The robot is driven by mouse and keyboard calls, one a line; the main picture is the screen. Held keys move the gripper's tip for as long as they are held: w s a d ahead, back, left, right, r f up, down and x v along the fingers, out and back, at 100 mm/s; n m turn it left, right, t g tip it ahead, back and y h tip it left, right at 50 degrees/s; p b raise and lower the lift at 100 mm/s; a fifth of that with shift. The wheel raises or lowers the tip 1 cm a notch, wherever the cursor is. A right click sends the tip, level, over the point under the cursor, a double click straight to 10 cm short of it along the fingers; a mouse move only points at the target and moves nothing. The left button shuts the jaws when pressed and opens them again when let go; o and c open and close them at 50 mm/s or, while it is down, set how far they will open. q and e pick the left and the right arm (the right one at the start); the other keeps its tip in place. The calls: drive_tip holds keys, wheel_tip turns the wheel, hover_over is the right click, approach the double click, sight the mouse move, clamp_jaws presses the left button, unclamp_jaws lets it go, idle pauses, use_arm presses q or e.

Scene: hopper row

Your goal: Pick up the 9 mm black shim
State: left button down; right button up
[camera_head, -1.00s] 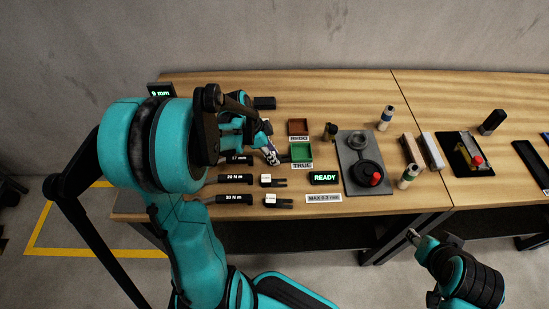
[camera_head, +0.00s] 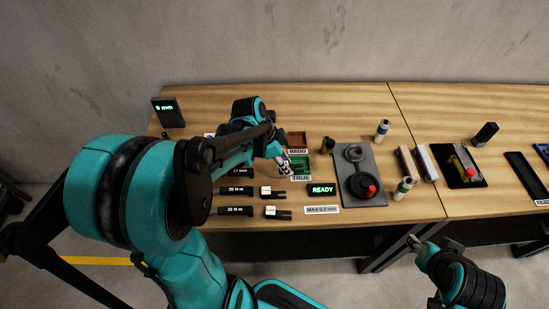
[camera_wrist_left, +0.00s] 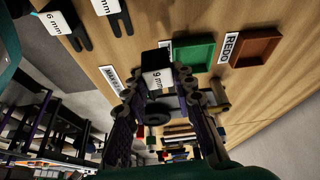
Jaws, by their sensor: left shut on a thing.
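The 9 mm black shim (camera_wrist_left: 155,82), with a white "9 mm" label, is between the fingers of my left gripper (camera_wrist_left: 160,98) in the left wrist view. That gripper is shut on it, and the shim appears to be above the table. In the head view my left gripper (camera_head: 284,164) is at the green tray's left side; the shim is hard to make out there. Other black shims with white labels lie on the table, one (camera_head: 272,191) above another (camera_head: 277,212); a 6 mm shim (camera_wrist_left: 58,24) shows in the wrist view. My right gripper (camera_head: 414,241) is in front of the table, its opening unclear.
A green tray (camera_head: 315,172) marked TRUE and a red tray (camera_head: 305,139) marked REDO stand near my left gripper. A display (camera_head: 168,111) reads "9 mm"; another (camera_head: 321,190) reads "READY". A grey plate (camera_head: 370,197) with round parts lies to the right.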

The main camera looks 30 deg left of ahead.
use_arm(q)
drive_tip(key=s+d+r+p, duration=0.1)
drive_tip(key=d+r, duration=0.2)
drive_tip(key=d, duration=0.3)
drive_tip(key=shift+s+r+p, duration=0.2)
drive_tip(key=shift+r+p, duration=0.15)
drive_tip(key=w+a+f+b, duration=0.1)
drive_tip(key=a+f, duration=0.1)
drive_tip(key=a, duration=0.1)
drive_tip(key=a+f+b, duration=0.2)
drive_tip(key=a, duration=0.2)
drive_tip(key=w+a+f+b, duration=0.1)
drive_tip(key=a+f, duration=0.2)
drive_tip(key=a, duration=0.1)
drive_tip(key=shift+w+a+f, duration=0.1)
drive_tip(key=shift+w+a, duration=0.1)
drive_tip(key=shift+w, duration=0.15)
wheel_tip(320, 180, down, 3)
drive_tip(key=shift+b, duration=1)
drive_tip(key=shift+f, duration=0.3)
